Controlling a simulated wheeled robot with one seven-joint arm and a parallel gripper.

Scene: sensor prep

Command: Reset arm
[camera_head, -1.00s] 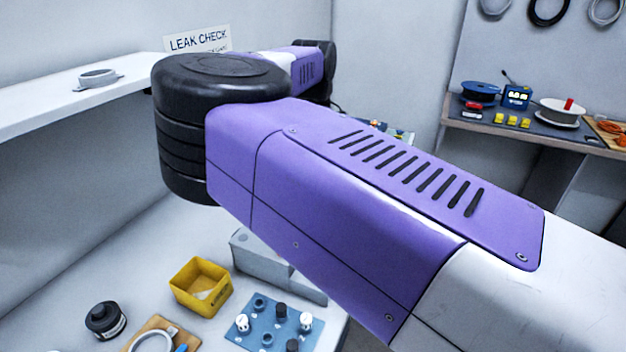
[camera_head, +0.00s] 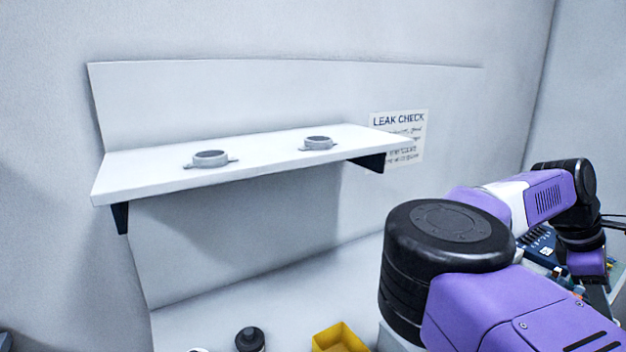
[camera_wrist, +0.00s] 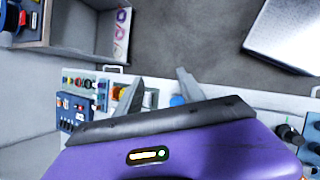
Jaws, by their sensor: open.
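My purple and black arm fills the lower right of the head view, bent at a large black joint, and reaches toward the back right. Its far end dips there near the picture's edge, and the fingers cannot be made out. In the wrist view my gripper (camera_wrist: 157,92) has its two grey fingers spread apart. The purple wrist housing covers the bottom middle of that view.
A white wall shelf (camera_head: 135,185) holds two grey ring mounts (camera_head: 209,159) (camera_head: 318,143). A leak check sign (camera_head: 398,135) hangs behind its right end. A yellow bin (camera_head: 338,338) and a black cylinder (camera_head: 250,340) stand below. The wrist view shows a control panel (camera_wrist: 78,110) and open grey floor (camera_wrist: 190,35).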

